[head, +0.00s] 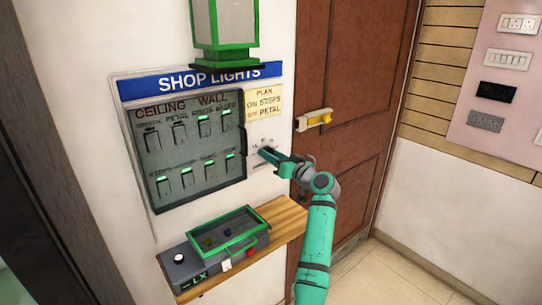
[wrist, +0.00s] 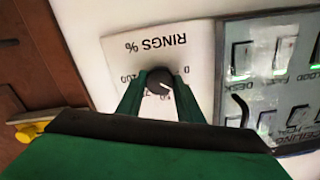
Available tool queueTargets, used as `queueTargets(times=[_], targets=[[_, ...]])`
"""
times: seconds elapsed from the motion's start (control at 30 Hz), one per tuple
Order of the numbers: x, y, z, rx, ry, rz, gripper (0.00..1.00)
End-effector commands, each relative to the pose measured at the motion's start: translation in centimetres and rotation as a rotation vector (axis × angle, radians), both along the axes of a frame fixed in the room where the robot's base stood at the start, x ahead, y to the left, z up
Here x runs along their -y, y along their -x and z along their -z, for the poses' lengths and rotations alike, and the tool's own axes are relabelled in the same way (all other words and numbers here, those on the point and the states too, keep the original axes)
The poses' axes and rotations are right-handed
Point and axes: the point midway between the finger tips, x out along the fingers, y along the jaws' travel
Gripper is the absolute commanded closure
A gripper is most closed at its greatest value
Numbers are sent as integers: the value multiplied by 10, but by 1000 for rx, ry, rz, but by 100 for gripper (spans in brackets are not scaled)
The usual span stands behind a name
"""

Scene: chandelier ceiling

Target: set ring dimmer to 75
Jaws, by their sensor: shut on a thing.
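The ring dimmer is a small dark round knob (wrist: 159,83) with a white pointer mark, on a white plate labelled "RINGS %" (wrist: 157,45), which appears upside down in the wrist view. My gripper (wrist: 160,80) has one green finger on each side of the knob and is shut on it. The pointer mark faces the lower right in the wrist view. A 0 shows on the right of the scale; the figures below are partly hidden by the fingers. In the head view my gripper (head: 264,152) is at the wall plate and hides most of the knob.
The SHOP LIGHTS switch panel (head: 153,111) with several lit switches is close left of the dimmer. A wooden shelf (head: 285,213) with a grey box juts out below. A brown door (head: 350,75) with a yellow-knobbed latch (head: 314,120) stands to the right.

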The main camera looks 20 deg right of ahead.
Motion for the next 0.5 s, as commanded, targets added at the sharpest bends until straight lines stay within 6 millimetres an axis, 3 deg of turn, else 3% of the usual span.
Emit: queueTargets(times=[0.27,0.5], targets=[[-1,0,-1,-31,-88,-2,89],[-1,0,-1,-95,-266,-2,89]])
